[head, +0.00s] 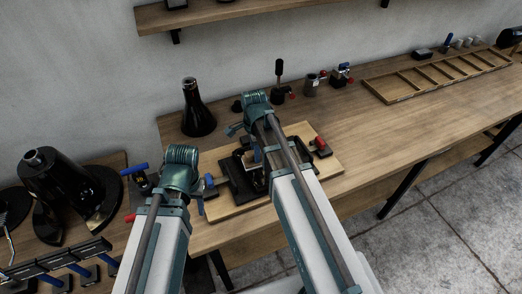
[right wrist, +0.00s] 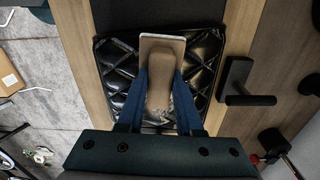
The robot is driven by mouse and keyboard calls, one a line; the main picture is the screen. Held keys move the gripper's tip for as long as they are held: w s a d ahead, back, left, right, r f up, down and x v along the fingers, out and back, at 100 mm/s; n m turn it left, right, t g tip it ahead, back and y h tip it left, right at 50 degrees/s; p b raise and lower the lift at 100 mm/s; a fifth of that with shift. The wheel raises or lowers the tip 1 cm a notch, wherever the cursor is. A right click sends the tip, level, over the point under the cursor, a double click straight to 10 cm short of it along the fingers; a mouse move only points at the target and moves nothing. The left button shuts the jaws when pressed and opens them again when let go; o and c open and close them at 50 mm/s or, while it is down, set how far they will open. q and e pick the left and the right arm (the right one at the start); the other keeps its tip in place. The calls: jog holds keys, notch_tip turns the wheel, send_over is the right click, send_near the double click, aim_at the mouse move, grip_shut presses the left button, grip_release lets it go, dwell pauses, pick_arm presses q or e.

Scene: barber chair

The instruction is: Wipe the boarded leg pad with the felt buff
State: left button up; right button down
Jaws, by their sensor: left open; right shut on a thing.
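The black quilted leg pad (right wrist: 205,62) lies on a wooden board; in the head view, the dark pad (head: 237,184) is partly hidden by my right arm. My right gripper (right wrist: 160,82) is shut on the felt buff (right wrist: 158,92), a tan handle on a flat pale-edged base. The blue fingers grip the sides of the handle. The buff is over the middle of the pad; whether it touches cannot be told. My left gripper (head: 206,188) is open and empty, left of the pad near the board's left edge.
The board (head: 322,166) lies on the long wooden bench. A red-topped block (head: 320,147) sits at its right side, a black bottle (head: 197,108) behind it. A slotted wooden tray (head: 437,78) lies further right. The bench between board and tray is clear.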

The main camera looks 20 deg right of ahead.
jog(key=shift+s+a, duration=0.1)
jog(key=shift+a, duration=0.5)
jog(key=shift+f, duration=0.15)
jog(key=shift+d, duration=0.1)
jog(key=shift+w+d, duration=0.2)
jog(key=shift+d, duration=1.75)
jog(key=shift+w+d, duration=0.15)
jog(key=shift+d, duration=1.8)
